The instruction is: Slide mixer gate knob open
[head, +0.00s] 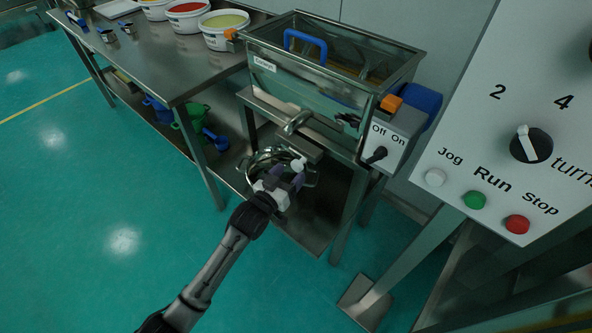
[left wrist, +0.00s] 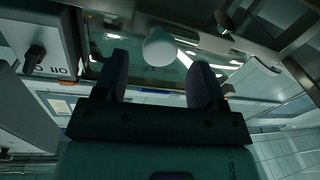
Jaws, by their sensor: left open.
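The mixer (head: 310,88) is a steel tank on a steel frame, with a spout (head: 297,122) at its front. A small white round knob (head: 298,164) shows below it, just beyond the tips of my left gripper (head: 284,174). In the left wrist view the white knob (left wrist: 159,47) lies ahead of my open left gripper (left wrist: 159,74), roughly centred between its two dark fingers. The fingers look apart from the knob, but the exact gap is hard to tell. The knob's mount is hidden. My right gripper is not in view.
A steel pot (head: 262,160) stands under the mixer, behind my left gripper. An Off/On switch box (head: 385,140) is at the mixer's right. A control panel (head: 510,150) fills the right side. A table (head: 160,62) with tubs stands left. The floor at left is free.

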